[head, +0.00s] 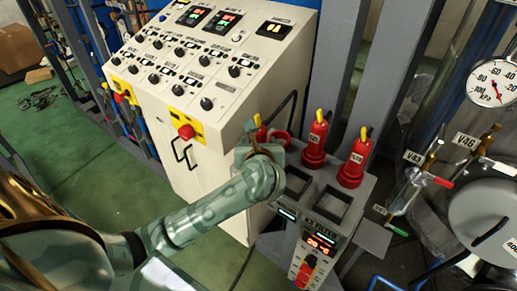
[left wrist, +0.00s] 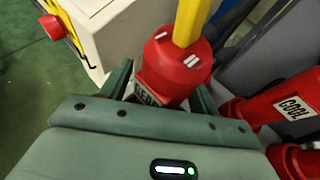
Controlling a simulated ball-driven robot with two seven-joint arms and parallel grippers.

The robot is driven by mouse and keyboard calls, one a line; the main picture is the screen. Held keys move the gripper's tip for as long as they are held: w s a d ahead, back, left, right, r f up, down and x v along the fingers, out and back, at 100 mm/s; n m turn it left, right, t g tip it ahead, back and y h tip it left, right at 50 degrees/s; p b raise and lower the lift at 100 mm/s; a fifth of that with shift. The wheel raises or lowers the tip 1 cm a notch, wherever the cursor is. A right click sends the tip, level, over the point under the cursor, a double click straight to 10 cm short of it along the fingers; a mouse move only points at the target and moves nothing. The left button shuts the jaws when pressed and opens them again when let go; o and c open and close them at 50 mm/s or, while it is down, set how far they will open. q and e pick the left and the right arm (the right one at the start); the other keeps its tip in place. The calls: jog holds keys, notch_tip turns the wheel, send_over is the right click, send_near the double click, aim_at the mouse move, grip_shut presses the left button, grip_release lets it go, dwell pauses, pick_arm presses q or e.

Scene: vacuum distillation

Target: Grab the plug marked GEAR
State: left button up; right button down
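The red plug (left wrist: 180,62) with a yellow cable stands in the left wrist view. Its label, partly hidden by my gripper, reads like GEAR. In the head view its red top and yellow cable (head: 261,131) show just behind my left gripper (head: 262,152), which hides most of it. My left gripper (left wrist: 163,95) has one finger on each side of the plug's lower body. A small gap shows beside the left finger, so the fingers look open around it. Whether the right finger touches is unclear. My right gripper is in neither view.
Two more red plugs with yellow cables, (head: 317,142) and (head: 355,162), stand on the grey socket unit (head: 325,215), right of my gripper. One is labelled COOL (left wrist: 292,107). A white control cabinet (head: 190,90) stands behind at left. Valves and a gauge (head: 492,83) are at right.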

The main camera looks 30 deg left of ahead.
pick_arm(q)
jog(key=c, duration=1.2)
jog(key=shift+r, duration=0.15)
